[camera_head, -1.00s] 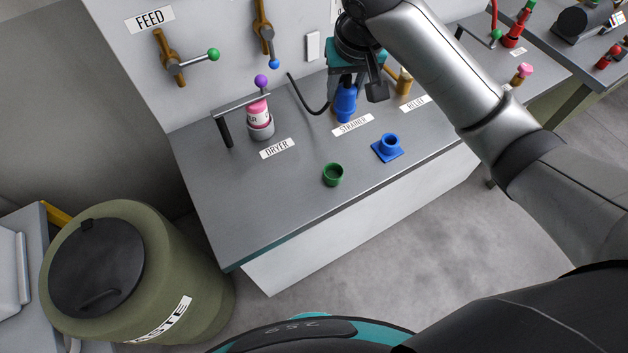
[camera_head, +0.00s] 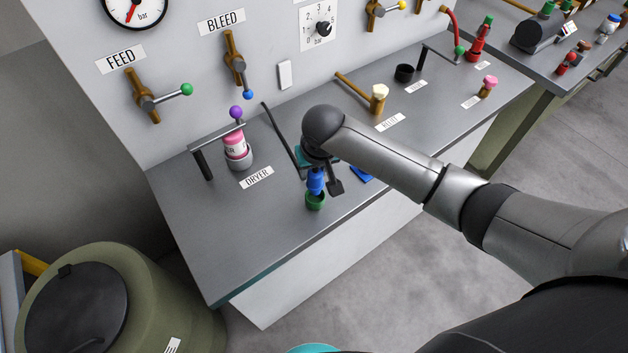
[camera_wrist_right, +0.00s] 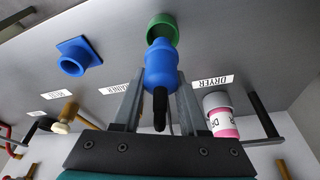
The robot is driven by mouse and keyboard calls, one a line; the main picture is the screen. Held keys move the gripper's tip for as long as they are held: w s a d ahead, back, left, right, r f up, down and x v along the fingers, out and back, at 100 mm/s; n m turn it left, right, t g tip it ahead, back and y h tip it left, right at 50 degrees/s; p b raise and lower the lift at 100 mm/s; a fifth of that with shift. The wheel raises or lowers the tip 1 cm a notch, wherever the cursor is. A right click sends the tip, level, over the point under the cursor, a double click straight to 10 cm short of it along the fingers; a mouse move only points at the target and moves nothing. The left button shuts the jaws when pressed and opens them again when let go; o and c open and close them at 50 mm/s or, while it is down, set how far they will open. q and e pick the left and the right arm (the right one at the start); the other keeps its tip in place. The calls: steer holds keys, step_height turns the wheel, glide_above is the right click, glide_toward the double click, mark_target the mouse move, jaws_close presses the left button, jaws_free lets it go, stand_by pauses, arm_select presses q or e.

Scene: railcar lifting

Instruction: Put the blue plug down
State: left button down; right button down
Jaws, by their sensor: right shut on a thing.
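My right gripper (camera_head: 325,183) is shut on the blue plug (camera_head: 315,181). In the right wrist view the blue plug (camera_wrist_right: 160,66) sits between the two fingers, its black end toward my palm. The plug is roughly upright, its lower end at the mouth of the small green cup (camera_head: 315,202). The green cup (camera_wrist_right: 163,24) also shows at the plug's far end in the wrist view. I cannot tell whether the plug's tip is inside the cup or just above it. My left gripper is not in view.
A blue square-based socket (camera_wrist_right: 78,57) stands beside the green cup, mostly hidden by my arm in the head view. The pink dryer canister (camera_head: 236,149) stands to the left under a handle. The bench top (camera_head: 225,235) is clear at the front left.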

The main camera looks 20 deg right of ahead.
mark_target(314, 181)
steer(key=shift+f, duration=1.9)
steer(key=shift+f, duration=0.15)
steer(key=shift+c, duration=2.2)
jaws_free()
steer(key=shift+s+r, duration=0.1)
steer(key=shift+r, duration=0.35)
steer(key=p+v, duration=0.1)
steer(key=v, duration=1)
steer(key=shift+r+p, duration=0.25)
steer(key=shift+p, duration=0.05)
